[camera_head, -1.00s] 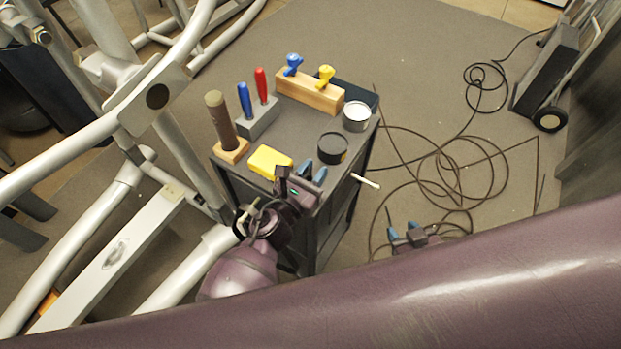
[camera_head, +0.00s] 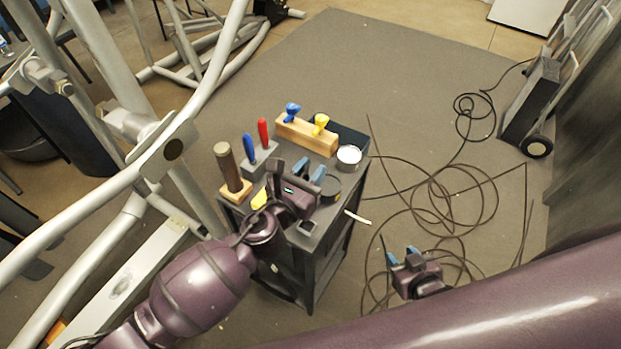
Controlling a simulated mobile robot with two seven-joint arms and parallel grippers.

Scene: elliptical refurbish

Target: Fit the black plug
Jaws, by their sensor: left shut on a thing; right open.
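My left gripper (camera_head: 309,171), with blue fingertips, is over the dark cart (camera_head: 322,242). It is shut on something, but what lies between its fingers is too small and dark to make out. I cannot pick out the black plug with certainty. A round black tin (camera_head: 331,189) stands on the cart just beyond the fingers and is partly covered by them. A dark round spot (camera_head: 174,149) shows on the grey elliptical frame (camera_head: 150,170) at the left; I cannot tell if it is a hole or a cap. My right gripper (camera_head: 402,256) is open and low over the floor, right of the cart.
The cart also bears a yellow sponge (camera_head: 259,199), partly hidden, a brown post (camera_head: 228,166), screwdrivers (camera_head: 249,149) in a grey block, a wooden block (camera_head: 306,138) with blue and yellow knobs and a white-filled tin (camera_head: 348,157). A cable (camera_head: 440,190) lies coiled on the floor.

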